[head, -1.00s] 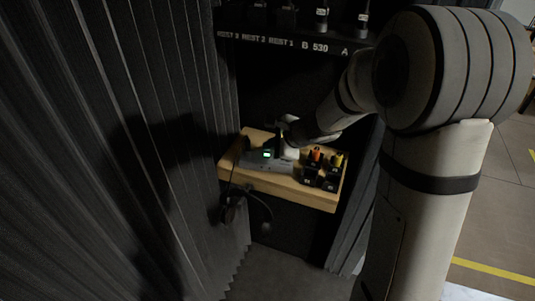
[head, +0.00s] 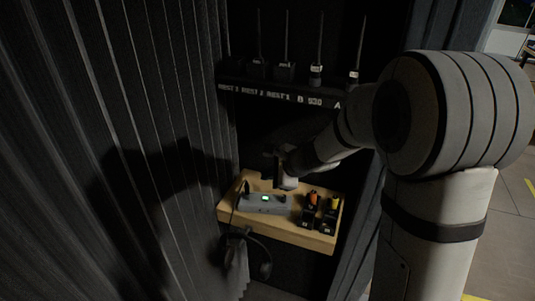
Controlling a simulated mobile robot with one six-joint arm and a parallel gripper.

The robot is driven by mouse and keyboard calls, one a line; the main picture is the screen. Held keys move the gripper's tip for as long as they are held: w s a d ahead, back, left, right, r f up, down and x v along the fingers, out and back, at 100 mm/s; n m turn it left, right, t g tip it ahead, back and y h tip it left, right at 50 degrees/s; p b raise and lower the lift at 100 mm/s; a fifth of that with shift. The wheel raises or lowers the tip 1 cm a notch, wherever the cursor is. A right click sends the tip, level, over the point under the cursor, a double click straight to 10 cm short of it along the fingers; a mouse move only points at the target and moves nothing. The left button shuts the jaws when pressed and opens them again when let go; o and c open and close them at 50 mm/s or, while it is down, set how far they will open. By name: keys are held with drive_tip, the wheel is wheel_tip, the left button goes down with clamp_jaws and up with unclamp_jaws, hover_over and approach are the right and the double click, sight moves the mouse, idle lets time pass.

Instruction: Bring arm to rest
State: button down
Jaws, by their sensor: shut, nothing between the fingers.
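My arm comes in from the right of the head view and reaches left over a small wooden shelf.
The wooden shelf (head: 283,233) also holds dark units with orange and yellow tops (head: 321,213). A headset (head: 260,258) hangs below its front. A labelled upper shelf (head: 285,96) carries several radios with antennas. A dark curtain (head: 100,150) fills the left; another hangs at right.

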drive_tip(key=s+d+r+n+g+h, duration=0.1)
drive_tip(key=s+d+r+n+h, duration=0.1)
drive_tip(key=s+d+n, duration=0.3)
drive_tip(key=s+d+r+n+g+h, duration=0.1)
drive_tip(key=s+d+n, duration=0.4)
drive_tip(key=s, duration=0.7)
drive_tip(key=s+d+r+n+g+h, duration=0.1)
drive_tip(key=s+d+r+n+h, duration=0.2)
drive_tip(key=s, duration=0.5)
drive_tip(key=d+n+h, duration=0.1)
drive_tip(key=d+n, duration=0.1)
drive_tip(key=n, duration=0.1)
drive_tip(key=shift+s+d+n, duration=0.25)
drive_tip(key=shift+d+n, duration=0.05)
drive_tip(key=shift+d, duration=0.05)
